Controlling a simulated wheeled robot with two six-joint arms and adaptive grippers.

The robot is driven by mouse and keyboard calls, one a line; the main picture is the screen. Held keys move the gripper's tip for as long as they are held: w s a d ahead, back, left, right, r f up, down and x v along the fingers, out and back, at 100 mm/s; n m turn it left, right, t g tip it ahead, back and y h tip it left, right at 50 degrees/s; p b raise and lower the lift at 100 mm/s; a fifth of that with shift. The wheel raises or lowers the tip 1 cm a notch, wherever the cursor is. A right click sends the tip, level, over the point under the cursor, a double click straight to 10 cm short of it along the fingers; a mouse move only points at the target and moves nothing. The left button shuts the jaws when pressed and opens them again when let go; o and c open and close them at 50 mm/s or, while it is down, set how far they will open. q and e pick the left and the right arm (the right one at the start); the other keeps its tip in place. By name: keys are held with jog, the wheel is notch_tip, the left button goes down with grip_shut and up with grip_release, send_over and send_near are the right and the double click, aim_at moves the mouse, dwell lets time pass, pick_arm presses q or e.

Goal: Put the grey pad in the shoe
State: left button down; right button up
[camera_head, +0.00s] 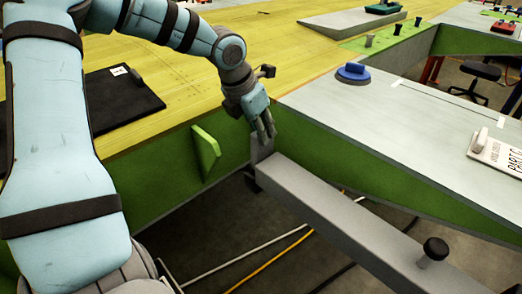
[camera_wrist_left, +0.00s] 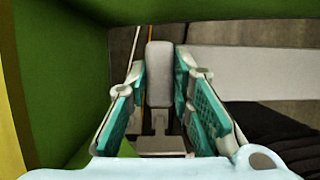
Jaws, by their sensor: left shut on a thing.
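My left gripper (camera_head: 266,128) points down beside the end of a long grey beam, close to the green side wall. It is shut on the grey pad (camera_head: 262,149), a small upright piece with rounded corners. In the left wrist view, the pad (camera_wrist_left: 159,75) stands between the teal-lined fingers (camera_wrist_left: 160,100). A dark fitting (camera_head: 251,182) at the beam's near end, just below the pad, may be the shoe. I cannot tell whether the pad touches it or sits in it. My right gripper is not in view.
The grey beam (camera_head: 340,215) runs to the lower right and carries a black knob (camera_head: 434,250). A green block (camera_head: 206,152) sticks out from the green wall. A blue-handled tool (camera_head: 353,73) lies on the grey panel (camera_head: 420,110). Cables cross the floor below.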

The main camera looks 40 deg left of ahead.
aim_at(260, 144)
pick_arm(q)
jog(key=f, duration=0.2)
jog(key=s+f+b, duration=0.1)
jog(key=f, duration=0.1)
jog(key=shift+d, duration=0.15)
jog(key=shift+w, duration=0.3)
jog(key=shift+f, duration=0.2)
jog(key=c, duration=1.4)
grip_release()
jog(key=shift+s, duration=0.1)
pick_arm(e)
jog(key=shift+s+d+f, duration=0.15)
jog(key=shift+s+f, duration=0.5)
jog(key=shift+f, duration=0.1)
pick_arm(q)
jog(key=shift+r, duration=0.15)
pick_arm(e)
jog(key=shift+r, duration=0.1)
pick_arm(q)
jog(key=shift+r, duration=0.3)
jog(key=p+v, duration=0.2)
jog(key=v, duration=0.9)
jog(key=shift+s+r, duration=0.25)
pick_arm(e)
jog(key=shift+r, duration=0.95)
